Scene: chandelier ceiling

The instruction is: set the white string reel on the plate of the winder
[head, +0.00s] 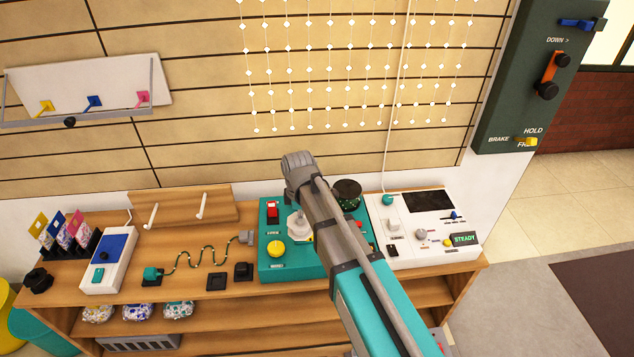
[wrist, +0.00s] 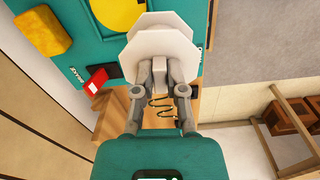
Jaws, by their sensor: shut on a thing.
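My gripper (wrist: 160,82) is shut on the white string reel (wrist: 160,45), an octagonal spool with two flanges. In the head view the reel (head: 297,225) shows as a pale shape beside my arm, over the teal winder (head: 290,262). In the wrist view a flat yellow disc, which looks like the winder's plate (wrist: 118,12), lies on the teal top (wrist: 75,50), partly covered by the reel. I cannot tell whether the reel touches it. My arm hides much of the winder's right side in the head view.
The winder carries a yellow knob (head: 275,249), a red switch (head: 272,211) and a dark drum (head: 347,193). A white control panel (head: 425,229) stands to its right. A wavy beaded cord (head: 198,253) and a wooden stand (head: 183,207) are to its left on the bench.

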